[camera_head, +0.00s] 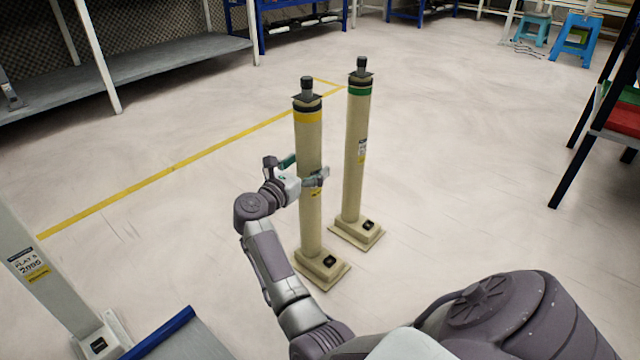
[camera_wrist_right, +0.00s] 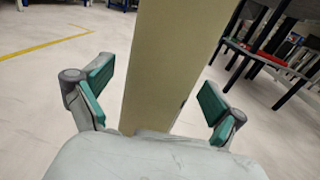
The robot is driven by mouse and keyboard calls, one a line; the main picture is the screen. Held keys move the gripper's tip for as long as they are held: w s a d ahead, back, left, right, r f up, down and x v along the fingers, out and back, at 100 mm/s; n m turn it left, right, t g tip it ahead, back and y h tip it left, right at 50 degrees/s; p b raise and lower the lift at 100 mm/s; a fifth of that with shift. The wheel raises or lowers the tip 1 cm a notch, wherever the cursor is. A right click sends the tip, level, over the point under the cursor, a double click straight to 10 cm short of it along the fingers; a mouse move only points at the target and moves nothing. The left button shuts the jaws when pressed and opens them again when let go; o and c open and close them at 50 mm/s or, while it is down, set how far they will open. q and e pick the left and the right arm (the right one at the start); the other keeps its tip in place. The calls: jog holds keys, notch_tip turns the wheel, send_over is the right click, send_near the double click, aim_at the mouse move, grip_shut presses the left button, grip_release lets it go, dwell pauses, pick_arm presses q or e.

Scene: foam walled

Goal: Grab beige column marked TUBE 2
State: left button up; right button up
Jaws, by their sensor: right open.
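Two beige columns stand upright on square bases on the floor. The nearer column (camera_head: 308,225) has a yellow band near its top, and the other column (camera_head: 354,165) behind it to the right has a green band. Their labels are too small to read, so I cannot tell which is TUBE 2. My right gripper (camera_head: 306,172) is open at mid-height of the yellow-banded column. In the right wrist view a beige column (camera_wrist_right: 172,65) stands between the open fingers of the gripper (camera_wrist_right: 158,105), with a gap on both sides. My left gripper is not in view.
A pale post (camera_head: 45,250) with a label stands at the lower left, next to a blue-edged surface (camera_head: 165,335). A grey shelf (camera_head: 150,70) is at the back left. A dark rack (camera_head: 600,130) stands at the right. The floor around the columns is clear.

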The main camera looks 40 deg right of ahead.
jog(key=shift+w+d+f, duration=0.1)
jog(key=shift+d, duration=0.15)
jog(key=shift+a, duration=0.15)
jog(key=shift+c, duration=0.3)
grip_shut()
jog(key=shift+r, duration=0.3)
jog(key=shift+r, duration=0.1)
